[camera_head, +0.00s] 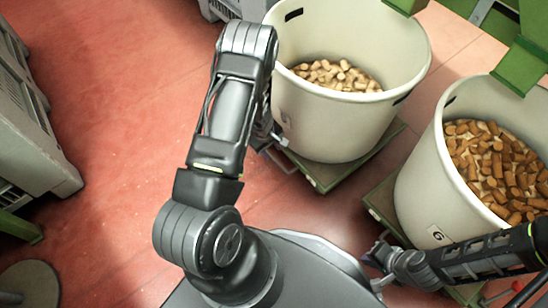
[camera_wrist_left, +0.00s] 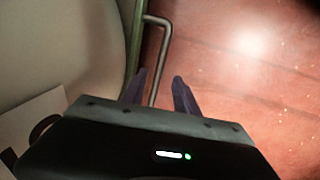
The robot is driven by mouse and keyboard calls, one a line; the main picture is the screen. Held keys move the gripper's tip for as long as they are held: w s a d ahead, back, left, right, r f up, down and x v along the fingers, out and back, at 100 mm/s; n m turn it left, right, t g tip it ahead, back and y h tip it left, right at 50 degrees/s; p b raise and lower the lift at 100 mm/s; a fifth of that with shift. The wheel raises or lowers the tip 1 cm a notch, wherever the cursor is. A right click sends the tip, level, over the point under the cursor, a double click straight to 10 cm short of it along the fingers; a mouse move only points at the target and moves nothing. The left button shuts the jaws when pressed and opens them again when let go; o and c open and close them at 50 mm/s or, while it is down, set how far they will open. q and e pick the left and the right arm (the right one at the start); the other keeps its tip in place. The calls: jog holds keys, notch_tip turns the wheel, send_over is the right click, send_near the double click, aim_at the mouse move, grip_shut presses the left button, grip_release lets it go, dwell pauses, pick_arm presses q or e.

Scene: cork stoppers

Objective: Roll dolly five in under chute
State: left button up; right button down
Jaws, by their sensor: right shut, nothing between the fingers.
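A cream bin (camera_head: 335,135) holding cork stoppers (camera_head: 338,75) stands on a green dolly (camera_head: 335,178) at the centre; its label is not readable. A metal bar handle (camera_wrist_left: 157,60) on the dolly's side shows in the left wrist view. My left gripper (camera_wrist_left: 157,88) is open, its fingers on either side of the lower end of this bar. In the head view it is mostly hidden behind my arm, beside the bin (camera_head: 268,138). My right gripper (camera_head: 378,253) is shut and empty, low beside the right bin. Green chute parts (camera_head: 522,65) hang at the upper right.
A second cream bin (camera_head: 420,190) of darker corks, with a label that looks like 6, stands on another green dolly (camera_head: 383,205) at the right. Grey crates (camera_head: 30,130) stand at the left. The red floor (camera_head: 130,130) between is clear.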

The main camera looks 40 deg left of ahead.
aim_at(275, 159)
pick_arm(q)
jog(key=f, duration=0.2)
jog(key=f+b, duration=0.1)
jog(key=f, duration=0.1)
jog(key=w+f+b, duration=0.1)
jog(key=f, duration=0.1)
jog(key=shift+w+d+f, duration=0.1)
jog(key=shift+d+f, duration=0.05)
jog(key=shift+f, duration=0.2)
jog(key=shift+c, duration=0.5)
grip_shut()
dwell(0.6)
